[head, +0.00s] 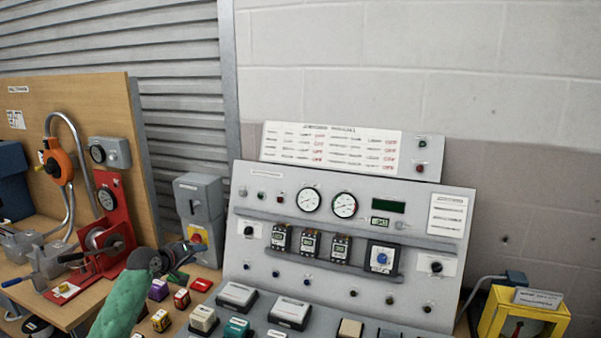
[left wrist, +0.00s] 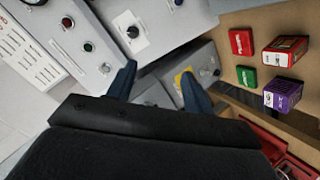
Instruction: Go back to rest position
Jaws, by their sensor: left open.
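My left gripper (head: 181,256) shows in the head view at the end of my green-sleeved arm, which comes in from the lower left. It is in front of the grey switch box with a yellow label (head: 199,204), above the bench. In the left wrist view the two dark fingers of my left gripper (left wrist: 160,86) stand apart with nothing held between them. The grey switch box (left wrist: 150,96) shows beyond the fingers there. My right gripper is in neither view.
A grey control panel (head: 338,225) with gauges stands at the centre. Small boxes, including a purple one (head: 158,290) and a red one (head: 182,299), lie near my left arm. A red stand (head: 108,215) is at the left. A yellow case (head: 523,318) is at the right.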

